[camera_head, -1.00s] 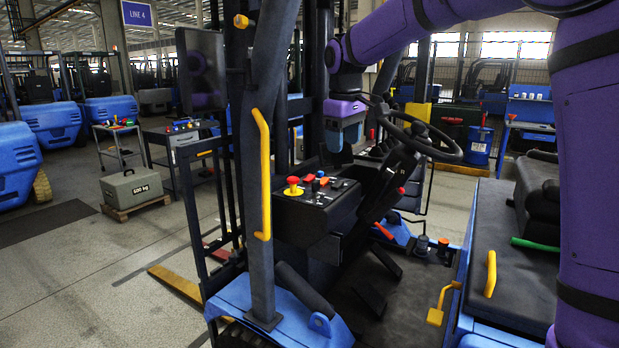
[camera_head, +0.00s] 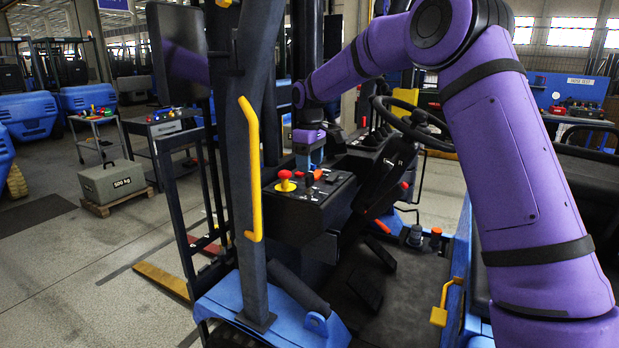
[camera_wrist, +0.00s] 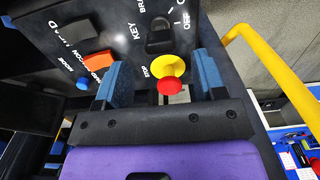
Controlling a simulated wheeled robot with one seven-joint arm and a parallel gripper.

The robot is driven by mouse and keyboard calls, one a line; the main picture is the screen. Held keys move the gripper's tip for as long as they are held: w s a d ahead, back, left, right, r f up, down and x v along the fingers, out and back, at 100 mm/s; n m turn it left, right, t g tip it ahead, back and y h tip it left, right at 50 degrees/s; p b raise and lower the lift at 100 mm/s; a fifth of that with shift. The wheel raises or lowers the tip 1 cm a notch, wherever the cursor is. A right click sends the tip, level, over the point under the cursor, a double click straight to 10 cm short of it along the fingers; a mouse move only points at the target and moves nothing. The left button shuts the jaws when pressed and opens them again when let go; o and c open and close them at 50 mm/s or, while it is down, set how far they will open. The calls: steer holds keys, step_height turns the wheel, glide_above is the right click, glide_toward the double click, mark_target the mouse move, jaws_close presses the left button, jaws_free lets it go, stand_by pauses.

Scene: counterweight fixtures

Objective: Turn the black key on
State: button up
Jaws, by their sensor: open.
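The black key (camera_wrist: 160,38) is a dark knob on the black control panel (camera_wrist: 118,12), at the upper middle of the wrist view, beside the white word KEY. In the head view it is too small to tell apart. My gripper (camera_wrist: 162,62) is open, with its two blue fingers apart and nothing held. The key shows between and beyond the fingertips, and I see no contact. In the head view my gripper (camera_head: 309,157) hangs over the far part of the panel (camera_head: 300,208).
A red-topped yellow stop button (camera_wrist: 168,79) shows between my fingers, close to them. An orange switch (camera_wrist: 98,60) and a blue button (camera_wrist: 83,84) lie left of it. A yellow handrail (camera_head: 250,170) and a steering wheel (camera_head: 412,122) flank the panel.

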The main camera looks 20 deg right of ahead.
mark_target(310, 175)
steer(key=shift+f, duration=2.45)
steer(key=c, duration=0.9)
steer(key=shift+m, duration=0.4)
steer(key=m, duration=0.3)
steer(key=shift+r+m, duration=0.1)
steer(key=shift+m, duration=2.4)
